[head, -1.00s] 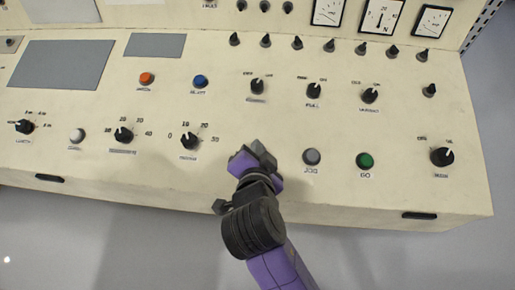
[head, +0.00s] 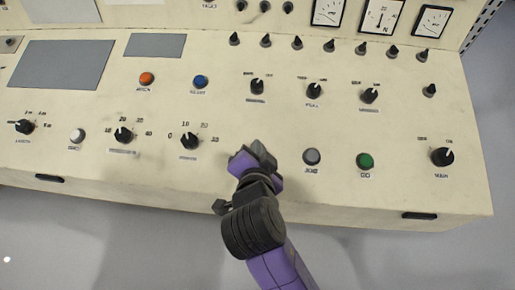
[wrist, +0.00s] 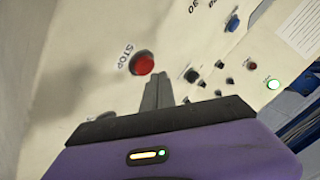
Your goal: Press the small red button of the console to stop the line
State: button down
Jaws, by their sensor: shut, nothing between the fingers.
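My gripper (head: 258,150) is over the lower middle of the console (head: 440,195), left of the grey button. Its fingers are shut and empty, and they also show in the wrist view (wrist: 158,88). In the wrist view a red button (wrist: 142,63) with the word STOP beside it lies just beyond the fingertips, slightly to their left. I cannot tell whether the fingertips touch it. No red STOP button shows in the head view, where my gripper and arm cover part of the panel.
An orange-red button (head: 147,78) and a blue button (head: 200,81) sit higher on the panel. A grey button (head: 312,156) and a green button (head: 365,161) are right of my gripper. Several black knobs stick up around it, one (head: 189,141) to its left.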

jog(key=shift+f, duration=0.1)
jog(key=shift+w+f+b, duration=0.1)
jog(key=shift+f+b, duration=0.2)
jog(key=shift+w+f+b, duration=0.1)
jog(key=shift+f+b, duration=0.3)
jog(key=shift+f, duration=0.1)
dwell(0.8)
jog(key=shift+r, duration=0.1)
jog(key=shift+s+r+p, duration=0.25)
jog(key=shift+r+p, duration=0.55)
jog(key=shift+s+r+p, duration=0.2)
jog(key=shift+r+p, duration=0.5)
jog(key=shift+r, duration=0.1)
jog(key=shift+s+r+p, duration=0.15)
jog(key=shift+r+p, duration=0.5)
jog(key=shift+r, duration=0.2)
jog(key=shift+s+r+p, duration=0.2)
jog(key=shift+r+p, duration=0.5)
jog(key=shift+r, duration=0.1)
